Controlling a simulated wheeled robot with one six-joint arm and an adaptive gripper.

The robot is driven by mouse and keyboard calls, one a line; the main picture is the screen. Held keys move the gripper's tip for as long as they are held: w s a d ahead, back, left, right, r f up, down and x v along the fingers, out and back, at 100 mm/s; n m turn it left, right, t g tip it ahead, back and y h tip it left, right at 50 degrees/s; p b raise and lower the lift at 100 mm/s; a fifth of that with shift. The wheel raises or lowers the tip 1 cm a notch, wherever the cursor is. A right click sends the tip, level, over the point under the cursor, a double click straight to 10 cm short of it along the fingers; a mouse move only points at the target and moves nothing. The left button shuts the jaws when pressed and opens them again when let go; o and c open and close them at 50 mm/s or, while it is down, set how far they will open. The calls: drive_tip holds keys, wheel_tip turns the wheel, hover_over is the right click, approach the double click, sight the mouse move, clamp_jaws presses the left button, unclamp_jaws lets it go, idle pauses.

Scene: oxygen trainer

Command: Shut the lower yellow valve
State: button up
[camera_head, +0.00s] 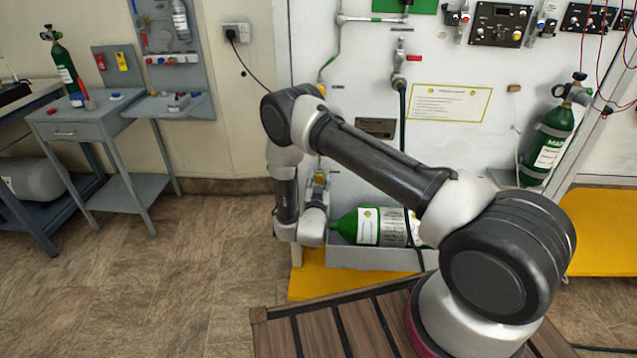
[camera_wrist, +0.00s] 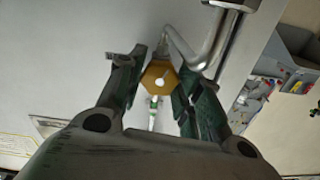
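The lower yellow valve (camera_wrist: 159,76) shows in the wrist view as a yellow hexagonal knob with a pale centre, joined to a bent metal pipe (camera_wrist: 203,60). A small yellow part, probably this valve, shows in the head view (camera_head: 319,178) just above my wrist. My gripper (camera_wrist: 156,80) is open, with one dark finger on each side of the knob. I cannot tell whether either finger touches it. Another small yellow part (camera_head: 321,89) shows higher on the pipe, partly covered by my arm.
A green cylinder (camera_head: 368,226) lies in a grey tray (camera_head: 375,258) to the right of my wrist. A red-handled valve (camera_head: 400,60) and a yellow-edged sign (camera_head: 449,103) are on the panel. A grey workbench (camera_head: 85,122) stands left, with open floor between.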

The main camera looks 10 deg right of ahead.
drive_tip(key=c, duration=0.3)
drive_tip(key=shift+c, duration=0.2)
drive_tip(key=shift+m, duration=2.9)
drive_tip(key=o, duration=1)
drive_tip(key=shift+o, duration=0.2)
